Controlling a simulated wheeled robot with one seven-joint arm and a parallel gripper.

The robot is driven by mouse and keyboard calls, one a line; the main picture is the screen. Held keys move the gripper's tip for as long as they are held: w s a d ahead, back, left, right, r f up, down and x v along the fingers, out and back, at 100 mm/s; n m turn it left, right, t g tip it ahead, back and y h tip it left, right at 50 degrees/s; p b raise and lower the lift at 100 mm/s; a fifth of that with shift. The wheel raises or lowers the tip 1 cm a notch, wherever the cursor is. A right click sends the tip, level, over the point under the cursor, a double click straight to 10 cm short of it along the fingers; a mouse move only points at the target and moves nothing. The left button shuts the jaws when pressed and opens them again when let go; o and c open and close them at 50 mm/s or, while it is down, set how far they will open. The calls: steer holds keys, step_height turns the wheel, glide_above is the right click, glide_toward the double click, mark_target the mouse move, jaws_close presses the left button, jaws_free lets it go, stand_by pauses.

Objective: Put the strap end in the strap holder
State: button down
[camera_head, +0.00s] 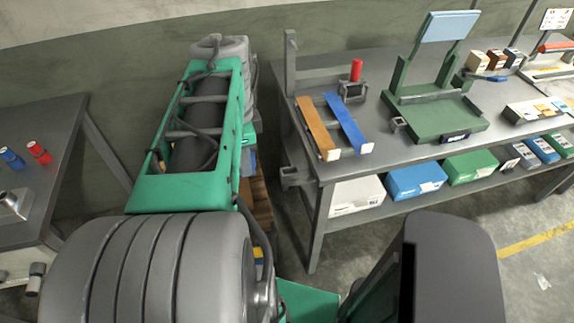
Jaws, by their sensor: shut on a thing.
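An orange strap (317,127) and a blue strap (347,121) lie side by side, slanted, near the left end of the grey workbench. Each has a pale end piece at its near end, by the bench's front edge. I cannot tell which end is the task's strap end. A small grey bracket with a square opening (290,176) sticks out at the bench's left front corner; I cannot tell whether it is the strap holder. My gripper does not show; my large grey and green arm links fill the left and lower middle, and what lies behind them is hidden.
A red cylinder (356,70) stands behind the straps by a small dark square frame (352,91). A green stand (437,112) is to their right. Boxes, including a blue one (416,181), fill the lower shelf. A side table (40,130) at left holds small bottles.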

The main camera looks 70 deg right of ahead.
steer(key=shift+m, duration=0.3)
steer(key=s+d+f+p, duration=0.1)
steer(key=s+d+f, duration=0.1)
steer(key=d+f, duration=0.1)
steer(key=s+d+f+p, duration=0.1)
steer(key=s+d+f, duration=0.2)
steer(key=d, duration=0.2)
steer(key=s+d+f+p, duration=0.1)
steer(key=s+d+f, duration=0.1)
steer(key=d+f, duration=0.2)
steer(key=shift+s+d, duration=0.15)
steer(key=shift+d, duration=0.15)
steer(key=shift+f, duration=1.45)
steer(key=shift+f, duration=0.1)
steer(key=shift+f, duration=0.15)
steer(key=c, duration=1.2)
jaws_free()
